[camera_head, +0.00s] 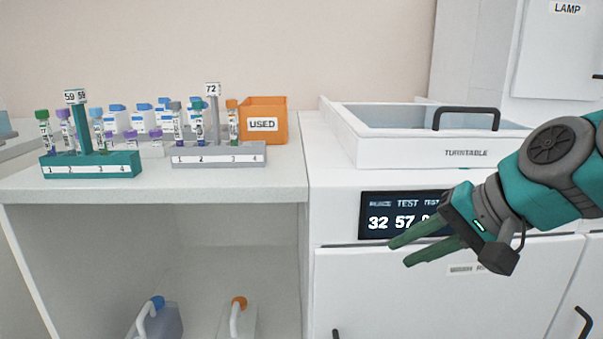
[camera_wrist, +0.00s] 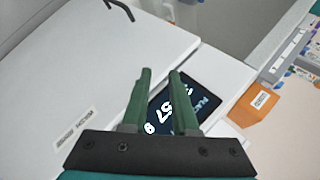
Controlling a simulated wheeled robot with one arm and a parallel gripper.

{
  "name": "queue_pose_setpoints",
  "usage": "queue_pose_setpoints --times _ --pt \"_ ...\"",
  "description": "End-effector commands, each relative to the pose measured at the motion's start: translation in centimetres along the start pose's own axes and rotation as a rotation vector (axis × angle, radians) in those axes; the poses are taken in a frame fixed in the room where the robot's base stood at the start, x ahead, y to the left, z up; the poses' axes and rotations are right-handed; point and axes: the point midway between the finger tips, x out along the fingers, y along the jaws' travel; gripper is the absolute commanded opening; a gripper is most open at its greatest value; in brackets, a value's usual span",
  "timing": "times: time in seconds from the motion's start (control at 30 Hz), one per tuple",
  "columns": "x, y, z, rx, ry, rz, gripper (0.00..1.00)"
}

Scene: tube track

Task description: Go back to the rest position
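My gripper (camera_head: 400,248) is at the right in the head view, in front of the white machine and its dark display (camera_head: 388,220). Its two green fingers point down and left. In the wrist view the fingers of my gripper (camera_wrist: 161,76) stand apart with a gap between them, and nothing is held. The display (camera_wrist: 175,105) shows behind and between the fingers there. In the head view the gripper covers the right part of the display.
A teal rack (camera_head: 92,170) and a grey rack (camera_head: 218,160) with capped tubes stand on the left counter. An orange USED bin (camera_head: 264,137) is behind them. The turntable box (camera_head: 440,154) with a dark handle (camera_head: 466,112) sits above my gripper. Jugs (camera_head: 165,318) stand below the counter.

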Motion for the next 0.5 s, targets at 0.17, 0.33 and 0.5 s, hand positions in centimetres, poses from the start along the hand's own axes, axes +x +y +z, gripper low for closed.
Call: queue_pose_setpoints --times 0.17,0.33,0.5 --pt "7.2 6.0 8.7 -0.205 -0.192 0.279 0.27" --pt "9.8 13.8 15.3 -0.353 -0.364 0.509 0.27" --pt "9.6 19.8 19.1 -0.432 -0.484 0.653 0.27"
